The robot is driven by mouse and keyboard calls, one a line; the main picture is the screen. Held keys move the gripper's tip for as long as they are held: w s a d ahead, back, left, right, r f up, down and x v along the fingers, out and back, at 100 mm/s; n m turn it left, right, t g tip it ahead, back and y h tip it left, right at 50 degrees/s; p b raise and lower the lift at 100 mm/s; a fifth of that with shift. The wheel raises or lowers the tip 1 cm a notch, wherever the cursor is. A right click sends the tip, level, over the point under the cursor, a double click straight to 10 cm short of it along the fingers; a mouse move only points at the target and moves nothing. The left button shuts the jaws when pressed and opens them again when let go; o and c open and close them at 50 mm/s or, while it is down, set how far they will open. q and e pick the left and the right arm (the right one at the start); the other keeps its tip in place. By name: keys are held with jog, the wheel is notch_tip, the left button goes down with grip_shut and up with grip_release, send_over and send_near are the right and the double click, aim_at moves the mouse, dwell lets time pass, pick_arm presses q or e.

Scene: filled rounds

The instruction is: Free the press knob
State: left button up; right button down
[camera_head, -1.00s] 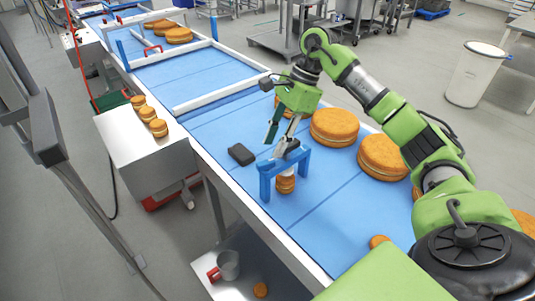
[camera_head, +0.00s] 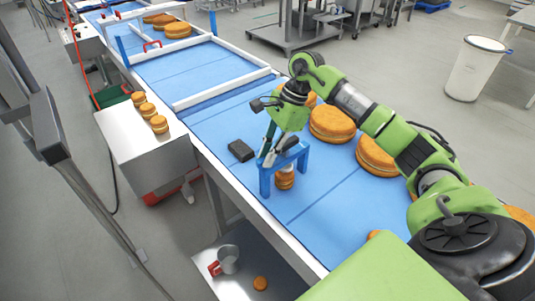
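The press is a small blue frame (camera_head: 265,180) standing on the blue belt. A dark piece (camera_head: 287,145) at its top looks like the knob. A white part shows under the crossbar, right above a small orange filled round (camera_head: 285,181) between the legs. My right gripper (camera_head: 269,153) reaches down from above, its fingers at the left side of the dark piece. The fingers overlap the frame's top, so contact and finger gap cannot be made out. My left gripper is not in view.
A black block (camera_head: 241,151) lies on the belt left of the press. Large filled rounds (camera_head: 332,123) stand to the right under my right arm. Several small rounds (camera_head: 149,109) sit on the steel box at left. A mug (camera_head: 228,258) stands on the lower shelf.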

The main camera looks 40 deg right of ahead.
jog(key=shift+w+f+n+g+b, duration=0.15)
jog(key=shift+n+g+b, duration=0.15)
jog(key=shift+n+b, duration=0.65)
jog(key=shift+n+g+b, duration=0.3)
jog(key=shift+n+b, duration=0.15)
jog(key=shift+n, duration=0.1)
jog(key=shift+r, duration=0.2)
jog(key=c, duration=2)
grip_release()
jog(key=v, duration=1.2)
